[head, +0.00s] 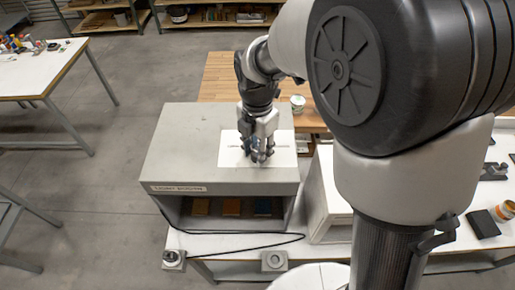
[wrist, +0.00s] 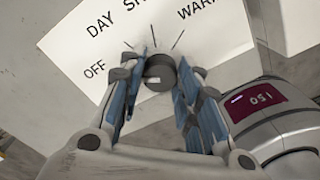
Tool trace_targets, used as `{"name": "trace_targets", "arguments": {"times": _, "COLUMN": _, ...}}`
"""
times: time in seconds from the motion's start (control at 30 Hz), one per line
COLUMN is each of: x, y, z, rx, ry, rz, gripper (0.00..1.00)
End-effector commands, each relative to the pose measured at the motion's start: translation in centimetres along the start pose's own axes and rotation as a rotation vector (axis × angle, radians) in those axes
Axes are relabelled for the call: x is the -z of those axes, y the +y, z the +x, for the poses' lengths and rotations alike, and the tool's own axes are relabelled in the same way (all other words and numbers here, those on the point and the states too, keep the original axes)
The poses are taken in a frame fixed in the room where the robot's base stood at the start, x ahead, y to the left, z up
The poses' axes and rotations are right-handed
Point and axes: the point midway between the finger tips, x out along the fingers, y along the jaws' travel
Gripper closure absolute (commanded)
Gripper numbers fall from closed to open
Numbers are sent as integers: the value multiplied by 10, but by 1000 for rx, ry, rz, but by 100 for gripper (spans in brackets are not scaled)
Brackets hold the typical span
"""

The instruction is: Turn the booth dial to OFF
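The booth (head: 180,150) is a grey box with a white panel (head: 285,147) on top. In the wrist view the panel (wrist: 100,55) reads OFF, DAY and, partly cut off or covered, "SH" and "WAR", with tick lines fanning out above the dial. The dial (wrist: 162,72) is a dark round knob with a small white mark on its near side. My gripper (head: 258,158) is over the panel and hides the dial in the head view. In the wrist view its blue-padded fingers (wrist: 166,60) are apart, one on each side of the dial; contact is unclear.
The booth's open front holds several coloured panels (head: 232,207). A black cable (head: 240,247) runs along the table below it to a small round device (head: 173,258). A white box (head: 325,190) stands close on the right. A white can (head: 297,103) stands behind.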

Motion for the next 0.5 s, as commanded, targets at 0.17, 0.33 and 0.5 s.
{"name": "trace_targets", "arguments": {"times": 0.17, "x": 0, "y": 0, "z": 0, "rx": 0, "ry": 0, "rz": 1, "gripper": 55}}
{"name": "trace_targets", "arguments": {"times": 0.33, "x": 0, "y": 0, "z": 0, "rx": 0, "ry": 0, "rz": 1, "gripper": 49}}
{"name": "trace_targets", "arguments": {"times": 0.5, "x": 0, "y": 0, "z": 0, "rx": 1, "ry": 1, "rz": 2, "gripper": 49}}
